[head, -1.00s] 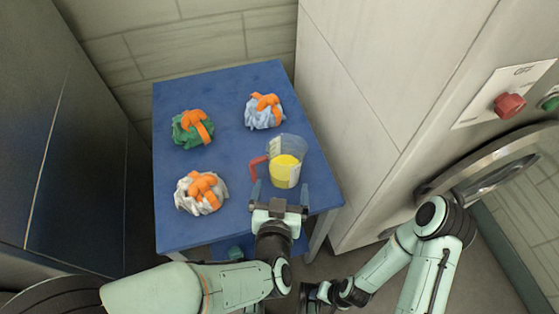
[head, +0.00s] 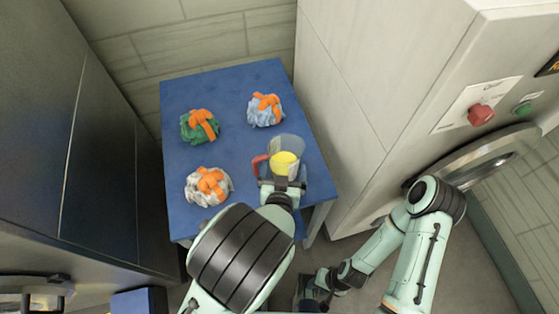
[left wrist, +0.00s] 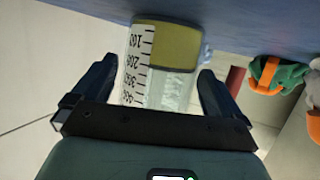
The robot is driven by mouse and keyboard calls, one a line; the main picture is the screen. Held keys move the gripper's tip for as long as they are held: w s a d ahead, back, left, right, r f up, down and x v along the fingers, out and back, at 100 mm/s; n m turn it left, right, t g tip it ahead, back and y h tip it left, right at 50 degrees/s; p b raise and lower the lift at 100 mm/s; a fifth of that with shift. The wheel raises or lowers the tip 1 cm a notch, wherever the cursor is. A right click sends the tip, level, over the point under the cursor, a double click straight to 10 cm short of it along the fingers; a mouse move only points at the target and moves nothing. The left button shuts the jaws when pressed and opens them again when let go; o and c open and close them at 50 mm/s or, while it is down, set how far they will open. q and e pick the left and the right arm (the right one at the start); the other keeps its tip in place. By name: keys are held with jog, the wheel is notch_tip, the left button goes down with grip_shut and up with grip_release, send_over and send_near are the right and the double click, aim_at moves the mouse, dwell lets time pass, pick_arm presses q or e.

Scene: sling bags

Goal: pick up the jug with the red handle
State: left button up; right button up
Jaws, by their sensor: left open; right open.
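The jug (head: 286,146) is clear, with yellow contents and a red handle (head: 259,163) on its left side. It stands upright near the right edge of the blue table (head: 222,168). My left gripper (head: 283,182) is open at the near side of the jug. In the left wrist view the jug (left wrist: 165,75), with its black measuring scale, shows between the two spread fingers; I cannot tell whether they touch it. The red handle (left wrist: 235,79) is outside the right finger there. My right gripper (head: 312,288) is open and empty, low beside the table.
Three bundles with orange straps lie on the table: green (head: 198,127), light blue (head: 265,110) and white (head: 208,187). A pale cabinet wall (head: 350,110) stands close on the right. Dark cabinets (head: 95,150) stand on the left. The table's middle is clear.

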pick_arm(q)
jog(key=x, duration=0.2)
jog(key=shift+w+f, duration=0.1)
jog(key=shift+w, duration=0.15)
jog(key=c, duration=0.9)
jog(key=shift+c, duration=0.5)
